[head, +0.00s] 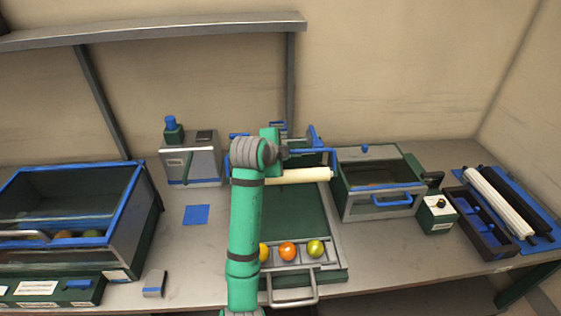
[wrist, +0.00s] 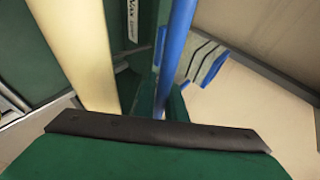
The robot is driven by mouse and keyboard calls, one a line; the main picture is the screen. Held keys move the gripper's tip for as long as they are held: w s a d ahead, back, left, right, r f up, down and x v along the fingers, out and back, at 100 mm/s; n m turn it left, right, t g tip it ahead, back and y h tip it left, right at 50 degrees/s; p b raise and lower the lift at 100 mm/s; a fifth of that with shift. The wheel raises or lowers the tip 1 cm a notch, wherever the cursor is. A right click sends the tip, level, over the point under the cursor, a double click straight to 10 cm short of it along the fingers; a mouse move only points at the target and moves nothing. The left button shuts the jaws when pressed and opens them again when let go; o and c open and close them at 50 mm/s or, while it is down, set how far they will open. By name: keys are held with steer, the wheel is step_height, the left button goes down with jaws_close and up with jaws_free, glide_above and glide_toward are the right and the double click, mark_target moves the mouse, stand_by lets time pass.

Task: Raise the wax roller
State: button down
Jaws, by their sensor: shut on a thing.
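The wax roller (head: 303,176) is a cream cylinder lying crosswise over the rear of the green-bedded tray (head: 300,215). A blue bar (head: 318,151) runs just behind it. In the wrist view the cream roller (wrist: 75,50) stands at left and the blue bar (wrist: 178,50) runs down to my gripper (wrist: 158,113). My gripper also shows in the head view (head: 280,152), at the bar behind the roller. It is shut on the blue bar; the fingertips are mostly hidden.
Several fruits, including an orange one (head: 287,251), sit in a grey row at the tray's front. A blue-rimmed glass bin (head: 140,190) stands left, a lidded box (head: 345,205) right. A shelf (head: 150,32) hangs above.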

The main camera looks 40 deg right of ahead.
steer(key=shift+w+d+r, duration=0.4)
steer(key=shift+w, duration=0.3)
steer(key=c, duration=1.8)
jaws_free()
steer(key=v, duration=1)
steer(key=shift+s+a+r, duration=0.2)
steer(key=shift+a+r, duration=0.05)
steer(key=shift+w, duration=0.15)
